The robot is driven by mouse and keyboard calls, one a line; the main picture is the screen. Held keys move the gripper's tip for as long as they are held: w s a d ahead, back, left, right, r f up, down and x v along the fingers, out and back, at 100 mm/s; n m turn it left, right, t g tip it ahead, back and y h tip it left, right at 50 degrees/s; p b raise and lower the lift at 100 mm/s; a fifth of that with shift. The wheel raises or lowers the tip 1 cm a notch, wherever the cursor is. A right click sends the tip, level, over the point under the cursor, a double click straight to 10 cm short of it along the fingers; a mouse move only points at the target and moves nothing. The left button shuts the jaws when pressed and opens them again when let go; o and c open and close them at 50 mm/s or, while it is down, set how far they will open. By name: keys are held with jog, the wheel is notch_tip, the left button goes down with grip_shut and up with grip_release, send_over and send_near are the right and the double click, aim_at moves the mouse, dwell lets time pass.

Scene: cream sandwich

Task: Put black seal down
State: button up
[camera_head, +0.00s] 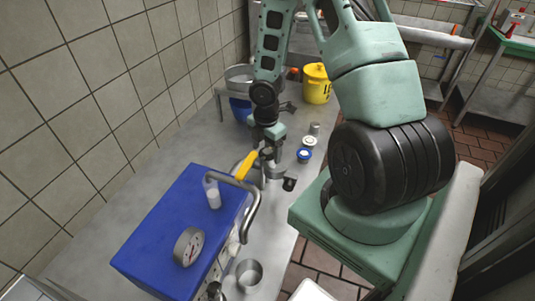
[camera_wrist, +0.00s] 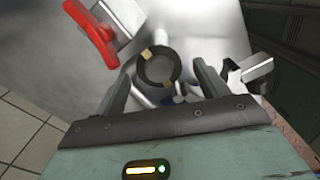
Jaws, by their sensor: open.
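A black ring, apparently the black seal (camera_wrist: 158,66), shows in the wrist view between the fingers of my open gripper (camera_wrist: 163,72). It has two tan marks and a grey centre. The fingers stand on either side of it with visible gaps. I cannot tell what the ring rests on. In the head view my gripper (camera_head: 272,172) is low beside the blue machine, near its curved metal pipe (camera_head: 251,212). The seal cannot be made out there.
The blue machine (camera_head: 150,249) carries a gauge (camera_head: 188,246) and a small clear container (camera_head: 213,194). A metal cup (camera_head: 248,272) stands beside it. Small jars (camera_head: 304,155) and a yellow bucket (camera_head: 317,88) stand farther back. A red handle (camera_wrist: 92,34) shows in the wrist view.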

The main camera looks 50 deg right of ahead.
jog(key=shift+f, duration=0.2)
dwell(0.3)
jog(key=c, duration=1.1)
notch_tip(320, 180, up, 11)
jog(key=p, duration=0.2)
jog(key=shift+f+p, duration=0.2)
jog(key=shift+p, duration=0.15)
jog(key=w+a+f+m, duration=0.1)
jog(key=w+a+m, duration=0.2)
jog(key=a+m, duration=0.1)
jog(key=w+a+f+m, duration=0.1)
jog(key=w+a+m, duration=0.2)
jog(key=a+m, duration=0.2)
jog(key=w+a+f+m, duration=0.2)
jog(key=a+m, duration=0.3)
jog(key=m, duration=0.3)
jog(key=shift+w+f+b, duration=0.1)
jog(key=shift+w+b, duration=0.2)
jog(key=shift+w, duration=0.6)
